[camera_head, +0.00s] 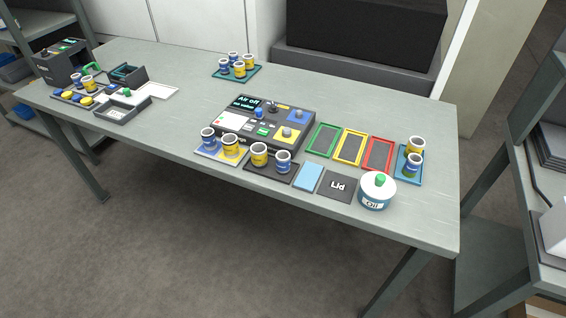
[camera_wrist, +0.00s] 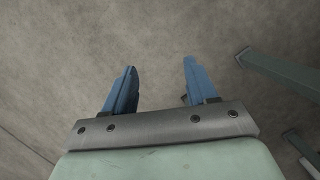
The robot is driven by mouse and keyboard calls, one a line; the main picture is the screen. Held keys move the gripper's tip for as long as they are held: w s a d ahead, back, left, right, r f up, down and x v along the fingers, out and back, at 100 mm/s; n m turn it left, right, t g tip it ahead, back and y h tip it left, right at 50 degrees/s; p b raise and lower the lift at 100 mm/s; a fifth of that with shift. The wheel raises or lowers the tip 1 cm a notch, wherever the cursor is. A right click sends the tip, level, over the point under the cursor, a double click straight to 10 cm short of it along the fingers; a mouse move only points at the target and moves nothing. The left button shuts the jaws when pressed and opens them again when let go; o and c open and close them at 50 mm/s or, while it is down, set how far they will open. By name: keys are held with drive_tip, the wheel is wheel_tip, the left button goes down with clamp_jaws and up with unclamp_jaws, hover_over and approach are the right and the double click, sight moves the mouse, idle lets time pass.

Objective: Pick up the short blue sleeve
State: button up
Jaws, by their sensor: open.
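Several blue sleeves with white rims stand on the table in the head view. One is on the dark tray (camera_head: 283,160), one is on the right blue tray (camera_head: 413,164), and others are on the back teal tray (camera_head: 223,66). I cannot tell from their size which is the short one. My gripper (camera_wrist: 160,68) shows only in the wrist view. It is open and empty above the bare floor, with no sleeve between its blue fingers.
Yellow sleeves (camera_head: 259,154) stand beside the blue ones. The control box (camera_head: 268,122) reads "Air off". Grey bins (camera_head: 122,108) sit at the left. The table's back right is clear.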

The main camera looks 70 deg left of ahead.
drive_tip(key=w+a+r+n+t, duration=0.3)
drive_tip(key=w+a+r+t, duration=0.1)
drive_tip(key=w+a+r, duration=1.7)
drive_tip(key=w+a+r+t+y, duration=0.2)
drive_tip(key=w+a+r, duration=0.1)
drive_tip(key=a+r, duration=1)
drive_tip(key=w+a+r+t+y, duration=0.2)
drive_tip(key=a+r+y, duration=0.1)
drive_tip(key=a+r, duration=0.95)
drive_tip(key=s+a+r+n+g+y, duration=0.15)
drive_tip(key=s+a+r, duration=0.25)
drive_tip(key=s+a, duration=0.5)
drive_tip(key=s+a+r+n+h, duration=0.1)
drive_tip(key=s+a+r+n, duration=0.25)
drive_tip(key=s, duration=0.85)
drive_tip(key=n+g, duration=0.3)
drive_tip(key=n, duration=0.2)
hover_over(282, 157)
drive_tip(key=d, duration=0.3)
wheel_tip(282, 157, down, 5)
drive_tip(key=shift+t, duration=0.25)
drive_tip(key=shift+s+x, duration=0.15)
drive_tip(key=shift+x, duration=1.45)
drive_tip(key=shift+s+x, duration=0.1)
drive_tip(key=shift+x, duration=1.5)
drive_tip(key=shift+d, duration=0.1)
